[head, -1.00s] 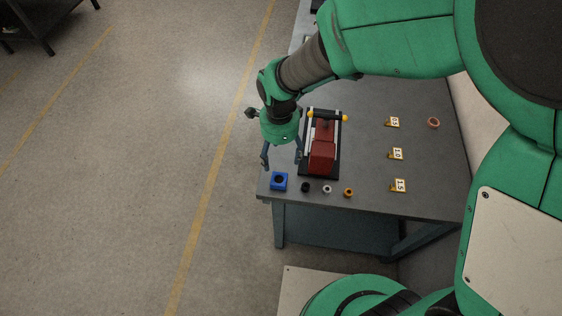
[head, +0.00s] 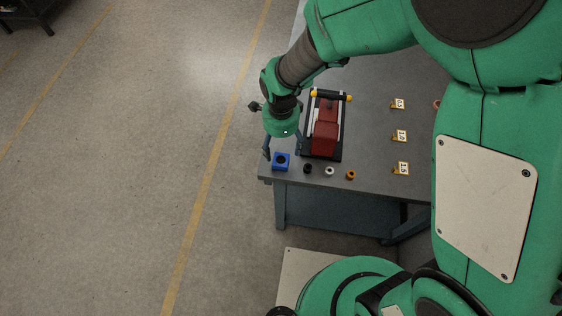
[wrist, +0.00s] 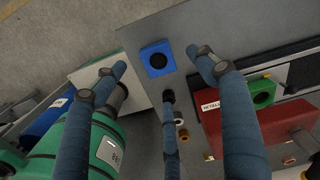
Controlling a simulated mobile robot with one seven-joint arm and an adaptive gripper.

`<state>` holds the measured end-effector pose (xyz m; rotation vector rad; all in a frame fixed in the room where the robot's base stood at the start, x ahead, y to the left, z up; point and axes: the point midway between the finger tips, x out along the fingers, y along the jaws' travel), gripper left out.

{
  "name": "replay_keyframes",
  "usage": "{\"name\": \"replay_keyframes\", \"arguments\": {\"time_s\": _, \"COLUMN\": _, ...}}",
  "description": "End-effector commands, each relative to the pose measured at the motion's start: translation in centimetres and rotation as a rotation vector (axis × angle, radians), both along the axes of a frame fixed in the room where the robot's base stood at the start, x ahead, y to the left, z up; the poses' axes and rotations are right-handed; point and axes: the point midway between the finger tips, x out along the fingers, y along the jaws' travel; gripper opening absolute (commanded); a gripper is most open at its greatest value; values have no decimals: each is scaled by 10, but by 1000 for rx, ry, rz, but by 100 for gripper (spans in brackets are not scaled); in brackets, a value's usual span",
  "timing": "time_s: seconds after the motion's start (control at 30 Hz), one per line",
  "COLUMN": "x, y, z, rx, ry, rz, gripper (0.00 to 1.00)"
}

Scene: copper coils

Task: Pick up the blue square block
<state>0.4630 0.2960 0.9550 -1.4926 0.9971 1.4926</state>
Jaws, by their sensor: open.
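The blue square block (head: 281,167) sits at the table's front left corner and has a dark round hole in its top. It also shows in the wrist view (wrist: 148,49), upper centre, between the spread fingertips. My gripper (head: 283,147) is open and empty, hanging above and just behind the block in the head view. In the wrist view its blue-grey fingers (wrist: 157,68) are spread wide, with a third finger in the middle pointing toward the block. The fingers appear apart from the block.
A black ring (head: 307,169), a white ring (head: 329,171) and an orange ring (head: 351,175) lie right of the block. A red device (head: 325,139) on a dark base stands close right of my gripper. Numbered tags (head: 401,136) stand farther right on the grey table (head: 372,160).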

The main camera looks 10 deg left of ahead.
Motion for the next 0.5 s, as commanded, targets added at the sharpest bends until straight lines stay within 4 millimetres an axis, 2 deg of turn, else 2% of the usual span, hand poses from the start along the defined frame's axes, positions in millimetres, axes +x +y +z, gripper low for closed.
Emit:
{"name": "replay_keyframes", "arguments": {"time_s": 0.03, "x": -1, "y": 0, "z": -9, "rx": -2, "ry": 2, "rz": 0, "gripper": 72}}
{"name": "replay_keyframes", "arguments": {"time_s": 0.2, "x": 0, "y": 0, "z": -22, "rx": 0, "ry": 1, "rz": 0, "gripper": 72}}
{"name": "replay_keyframes", "arguments": {"time_s": 0.5, "x": 0, "y": 0, "z": -25, "rx": 0, "ry": 0, "rz": 0, "gripper": 72}}
